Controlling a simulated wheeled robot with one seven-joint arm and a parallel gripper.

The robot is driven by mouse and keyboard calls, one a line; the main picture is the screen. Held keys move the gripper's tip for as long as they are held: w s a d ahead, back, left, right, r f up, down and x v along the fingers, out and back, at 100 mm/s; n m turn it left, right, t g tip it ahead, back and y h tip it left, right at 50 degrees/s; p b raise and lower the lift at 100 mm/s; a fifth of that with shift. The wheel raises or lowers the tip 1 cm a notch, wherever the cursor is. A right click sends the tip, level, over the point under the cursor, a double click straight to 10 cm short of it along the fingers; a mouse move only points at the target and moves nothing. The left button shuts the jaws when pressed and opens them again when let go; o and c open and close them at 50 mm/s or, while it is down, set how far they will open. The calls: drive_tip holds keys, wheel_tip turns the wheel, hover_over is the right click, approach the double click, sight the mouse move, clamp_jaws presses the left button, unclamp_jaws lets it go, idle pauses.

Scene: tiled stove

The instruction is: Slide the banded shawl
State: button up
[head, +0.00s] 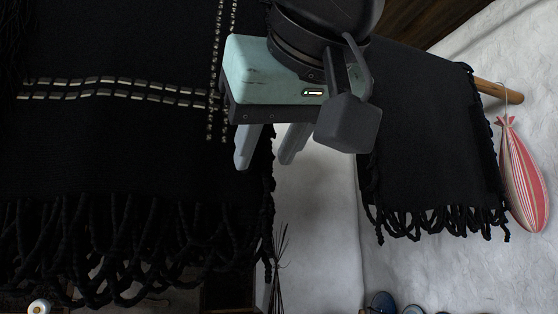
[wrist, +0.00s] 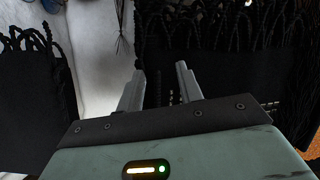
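The banded shawl (head: 110,140) is a black fringed cloth with pale metallic dashed bands, hanging across the left of the head view. In the wrist view the banded shawl (wrist: 235,75) fills the right side, its bands partly behind my gripper. My gripper (head: 265,160) is at the shawl's right edge, near the vertical band. Its two fingers are apart, with a clear gap in the wrist view (wrist: 158,78). The shawl's edge shows behind the fingers; I cannot tell whether they touch it. The top of the shawl is out of view.
A plain black fringed cloth (head: 430,130) hangs to the right on a wooden pole (head: 498,91). A red striped fish-shaped bag (head: 522,185) hangs at the pole's end. A pale wall (head: 318,220) shows between the cloths. Dark twigs (head: 277,250) and shoes (head: 382,302) are below.

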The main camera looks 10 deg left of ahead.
drive_tip(key=s+d+r+m+t+y, duration=0.1)
drive_tip(key=s+d+r+t, duration=0.1)
drive_tip(key=r, duration=0.5)
drive_tip(key=s+d+r+m+t+y, duration=0.1)
drive_tip(key=s+r+m, duration=0.1)
drive_tip(key=r, duration=0.6)
drive_tip(key=p+x, duration=0.7)
drive_tip(key=x, duration=1)
drive_tip(key=shift+w+r, duration=0.25)
drive_tip(key=shift+r, duration=0.15)
drive_tip(key=shift+d, duration=0.1)
clamp_jaws()
drive_tip(key=shift+d, duration=0.1)
